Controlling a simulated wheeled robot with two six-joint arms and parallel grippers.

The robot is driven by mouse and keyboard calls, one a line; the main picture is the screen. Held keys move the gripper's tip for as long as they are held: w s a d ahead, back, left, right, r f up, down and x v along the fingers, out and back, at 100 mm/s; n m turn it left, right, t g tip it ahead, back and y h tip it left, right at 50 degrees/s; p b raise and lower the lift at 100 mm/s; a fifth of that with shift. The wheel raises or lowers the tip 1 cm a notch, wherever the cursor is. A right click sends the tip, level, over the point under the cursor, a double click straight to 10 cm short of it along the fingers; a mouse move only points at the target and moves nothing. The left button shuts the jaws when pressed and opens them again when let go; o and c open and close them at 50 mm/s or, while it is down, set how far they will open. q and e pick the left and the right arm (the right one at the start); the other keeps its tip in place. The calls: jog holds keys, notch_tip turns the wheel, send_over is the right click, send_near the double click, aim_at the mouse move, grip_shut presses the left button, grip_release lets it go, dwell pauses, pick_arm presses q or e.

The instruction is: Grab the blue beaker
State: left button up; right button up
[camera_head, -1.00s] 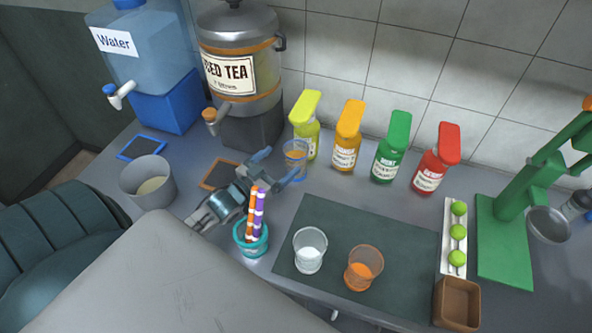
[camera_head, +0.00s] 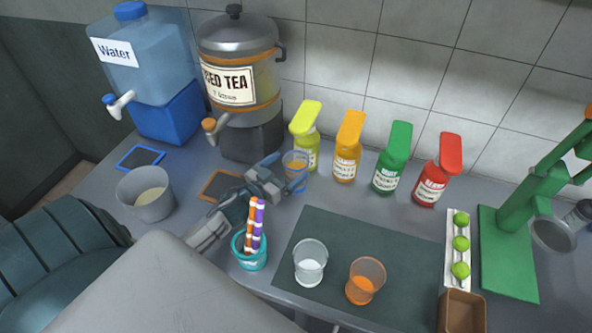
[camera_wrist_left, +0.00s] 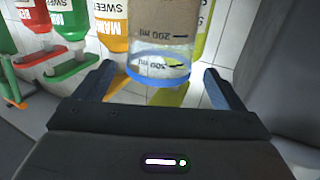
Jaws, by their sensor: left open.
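My right gripper is not in view.
Yellow-green (camera_head: 306,135), orange (camera_head: 347,150), green (camera_head: 392,160) and red (camera_head: 436,170) bottles stand behind and right of the beaker. The iced tea dispenser (camera_head: 240,85) is behind left.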

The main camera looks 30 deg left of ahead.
aim_at(304, 154)
pick_arm(q)
jog(key=w, duration=0.1)
jog(key=w+p, duration=0.2)
jog(key=shift+w+d+r, duration=0.1)
jog(key=shift+d, duration=0.2)
jog(key=shift+w+d+f, duration=0.1)
jog(key=shift+w+f, duration=0.1)
jog(key=shift+w, duration=0.25)
jog(key=c, duration=1.6)
jog(key=shift+c, duration=0.8)
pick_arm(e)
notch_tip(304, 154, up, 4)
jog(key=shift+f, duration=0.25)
pick_arm(q)
jog(key=shift+r+p, duration=0.15)
jog(key=shift+p, duration=0.15)
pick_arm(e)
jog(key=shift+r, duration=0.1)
